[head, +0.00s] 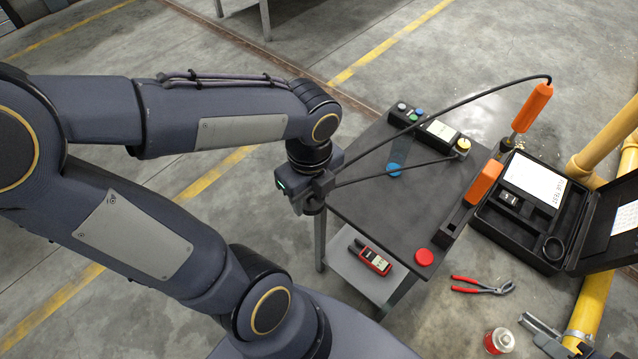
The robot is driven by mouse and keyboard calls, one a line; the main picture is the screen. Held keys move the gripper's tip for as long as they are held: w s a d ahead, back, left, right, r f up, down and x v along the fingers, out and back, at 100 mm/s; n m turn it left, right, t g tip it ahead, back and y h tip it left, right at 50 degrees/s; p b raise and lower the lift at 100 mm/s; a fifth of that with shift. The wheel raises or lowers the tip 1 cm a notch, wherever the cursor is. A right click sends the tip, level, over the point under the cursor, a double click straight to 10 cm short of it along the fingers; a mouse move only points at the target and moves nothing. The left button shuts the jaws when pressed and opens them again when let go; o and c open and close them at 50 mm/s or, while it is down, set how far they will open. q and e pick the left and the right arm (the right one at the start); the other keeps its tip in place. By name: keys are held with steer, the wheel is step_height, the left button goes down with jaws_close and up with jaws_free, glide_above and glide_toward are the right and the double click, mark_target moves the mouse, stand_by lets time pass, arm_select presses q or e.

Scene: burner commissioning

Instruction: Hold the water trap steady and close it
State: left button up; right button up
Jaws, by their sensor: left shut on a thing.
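My left gripper (314,192) points down at the left edge of the dark-topped cart and is shut. Two black hoses meet at it: one from the top of the orange-handled probe, the other from the yellow-ringed fitting (462,147) on the analyser. The water trap seems to be the small dark piece (314,207) in the jaws, where the hoses meet; the gripper hides most of it, so I cannot tell whether it is open or closed. My right gripper is not in view.
On the cart top (375,212) are an analyser (432,130), a blue disc (394,170) and a red disc (424,257). A red meter (373,258) lies on the lower shelf. An open black case (520,240), the orange probe handle (533,107), pliers (482,286) and yellow pipes (605,135) are right.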

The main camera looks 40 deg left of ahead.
mark_target(399, 153)
arm_select(q)
steer(key=shift+w, duration=0.1)
stand_by(0.3)
steer(key=w+d+f+n, duration=0.1)
steer(key=w+f+n, duration=0.1)
steer(key=w+n, duration=0.8)
steer(key=w+d+f+n, duration=0.2)
steer(key=w+n, duration=0.8)
steer(key=shift+d+f+n, duration=0.25)
steer(key=shift+d+n, duration=0.05)
